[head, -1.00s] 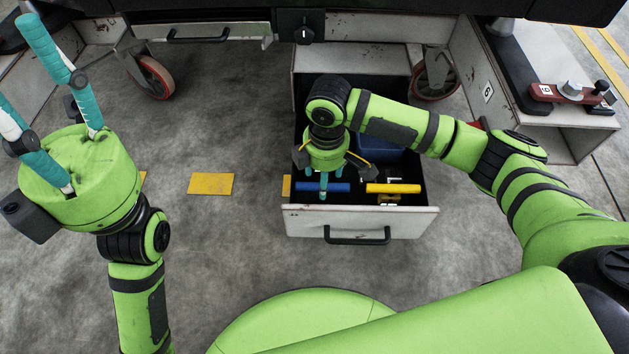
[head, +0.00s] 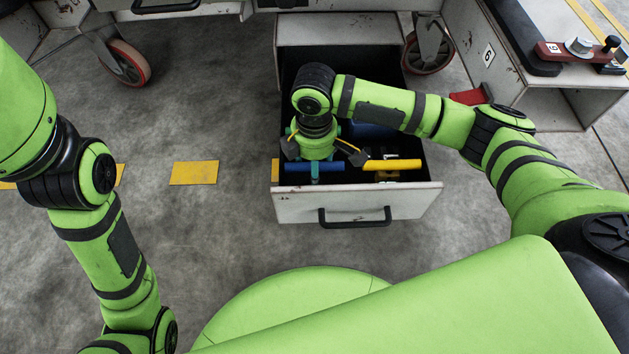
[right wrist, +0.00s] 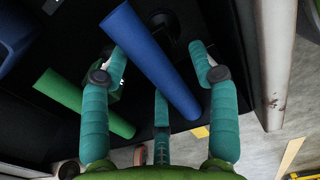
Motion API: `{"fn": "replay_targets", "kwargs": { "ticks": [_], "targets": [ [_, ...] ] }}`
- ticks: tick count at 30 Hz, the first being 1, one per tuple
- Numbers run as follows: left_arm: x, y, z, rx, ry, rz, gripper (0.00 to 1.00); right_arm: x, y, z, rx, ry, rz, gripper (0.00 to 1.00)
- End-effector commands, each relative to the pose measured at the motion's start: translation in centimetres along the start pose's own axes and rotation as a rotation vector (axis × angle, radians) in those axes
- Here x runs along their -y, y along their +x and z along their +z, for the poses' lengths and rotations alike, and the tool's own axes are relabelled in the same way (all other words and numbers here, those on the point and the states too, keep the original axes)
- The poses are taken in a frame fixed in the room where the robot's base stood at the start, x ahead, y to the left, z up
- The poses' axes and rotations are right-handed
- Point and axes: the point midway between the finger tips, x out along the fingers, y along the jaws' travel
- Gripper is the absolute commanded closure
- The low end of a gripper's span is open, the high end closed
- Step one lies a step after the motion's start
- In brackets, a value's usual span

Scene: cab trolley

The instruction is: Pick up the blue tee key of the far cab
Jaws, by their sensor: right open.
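The blue tee key (head: 300,166) lies in the open drawer, its blue bar running left to right near the front wall. In the right wrist view its blue bar (right wrist: 150,60) runs diagonally between the fingers. My right gripper (head: 316,160) points down into the drawer over the bar. In the right wrist view the right gripper (right wrist: 155,75) is open, its teal fingers spread on both sides of the bar with a third below. Contact cannot be told.
The drawer (head: 355,207) has a front wall with a black handle. A yellow bar (head: 392,165) lies right of the blue one. A green bar (right wrist: 85,103) shows beside the blue bar in the right wrist view. A blue container (head: 375,130) sits behind. A red-wheeled caster (head: 428,50) stands close by.

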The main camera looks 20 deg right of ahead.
Motion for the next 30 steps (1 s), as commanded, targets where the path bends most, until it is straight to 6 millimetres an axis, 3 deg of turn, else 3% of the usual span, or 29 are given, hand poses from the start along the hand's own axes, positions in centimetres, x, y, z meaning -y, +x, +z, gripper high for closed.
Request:
{"fn": "replay_targets", "kwargs": {
  "ticks": [8,9,13,14,25,30],
  "targets": [
    [0.0,0.2,-0.1,-0.008,0.001,0.003,0.54,0.0,0.3,0.0,0.0,0.0,0.0,0.4],
    [0.0,0.2,-0.1,-0.008,0.001,0.003,0.54,0.0,0.3,0.0,0.0,0.0,0.0,0.44],
    [-0.1,0.2,-0.1,-0.008,0.001,0.002,0.54,0.0,0.3,0.0,0.0,0.0,0.0,0.95],
    [-0.1,0.2,-0.1,-0.008,0.001,0.003,0.54,0.0,0.3,0.0,0.0,0.0,0.0,1.0],
    [-0.1,0.3,-0.1,-0.009,0.0,0.003,0.54,0.0,0.2,0.0,0.0,0.0,0.0,1.0],
    [0.1,0.8,-0.2,-0.015,0.0,0.0,0.54,0.0,-0.8,0.0,0.0,0.0,0.001,1.0]
  ]
}}
